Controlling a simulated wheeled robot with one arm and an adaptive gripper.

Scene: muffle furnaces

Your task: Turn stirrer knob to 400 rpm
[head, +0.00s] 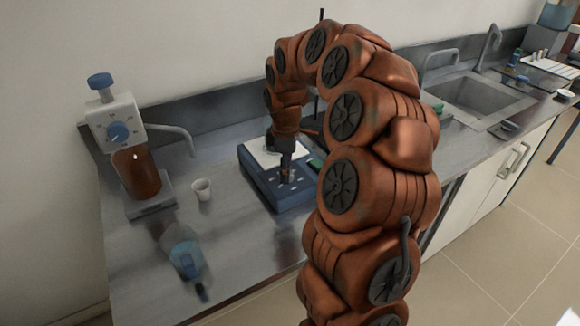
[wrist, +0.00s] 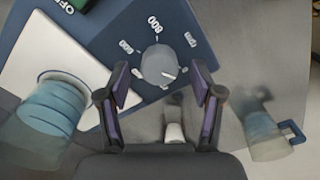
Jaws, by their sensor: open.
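The stirrer (head: 285,200) is a blue box with a white top plate, standing on the bench in the head view. My gripper (wrist: 160,82) is open, with one finger on each side of the knob. In the head view my gripper (head: 286,172) is down at the stirrer's front panel.
A beaker with blue liquid (wrist: 48,110) is at the left of the wrist view. A bottle-top dispenser (head: 135,170), a white cup (head: 202,189) and a blue vessel (head: 186,258) stand left of the stirrer. A sink (head: 480,98) lies at the right.

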